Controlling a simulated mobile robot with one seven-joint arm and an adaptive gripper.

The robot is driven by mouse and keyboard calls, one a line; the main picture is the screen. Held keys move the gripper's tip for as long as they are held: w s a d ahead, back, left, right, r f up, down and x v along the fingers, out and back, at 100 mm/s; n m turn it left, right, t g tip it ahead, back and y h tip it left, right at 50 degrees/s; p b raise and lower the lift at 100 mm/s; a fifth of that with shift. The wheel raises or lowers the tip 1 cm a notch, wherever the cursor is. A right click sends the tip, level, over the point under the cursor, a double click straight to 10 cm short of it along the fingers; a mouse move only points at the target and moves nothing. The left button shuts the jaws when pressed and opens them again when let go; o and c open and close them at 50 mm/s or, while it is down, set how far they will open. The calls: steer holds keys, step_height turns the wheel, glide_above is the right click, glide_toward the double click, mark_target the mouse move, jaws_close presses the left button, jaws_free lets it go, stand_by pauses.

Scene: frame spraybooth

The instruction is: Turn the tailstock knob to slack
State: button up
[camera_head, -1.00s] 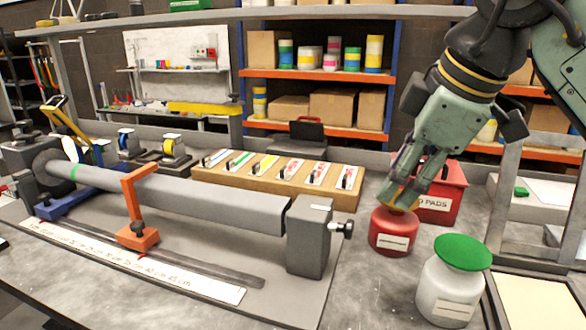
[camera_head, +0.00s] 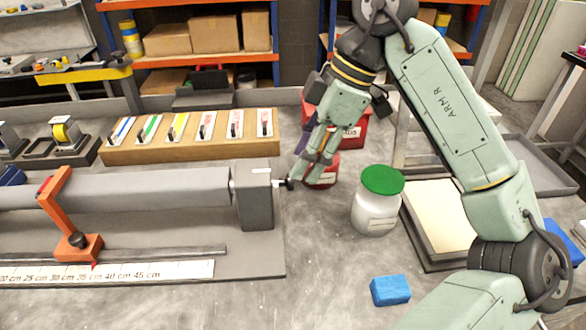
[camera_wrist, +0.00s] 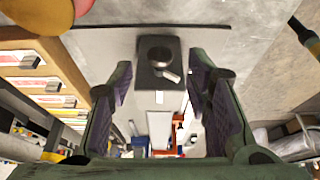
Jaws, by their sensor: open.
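The tailstock is a grey block (camera_head: 255,200) at the right end of the long grey tube (camera_head: 150,188). Its small dark knob (camera_head: 287,184) sticks out of the right face on a short metal stem. My gripper (camera_head: 302,172) is open just right of the knob, with its fingers angled down and left. In the wrist view the tailstock block (camera_wrist: 148,78) lies ahead between the spread fingers of my gripper (camera_wrist: 160,75), with a dark round knob (camera_wrist: 157,53) on its face. The fingers appear apart from the knob, and nothing is held.
A red tin (camera_head: 325,172) stands close behind my gripper, partly hidden by it. A white jar with a green lid (camera_head: 376,212) stands to the right. A blue block (camera_head: 390,290) lies in front.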

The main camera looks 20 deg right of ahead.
mark_target(288, 183)
steer(key=x, duration=0.5)
steer(key=shift+p, duration=0.35)
steer(key=shift+r, duration=0.1)
jaws_close()
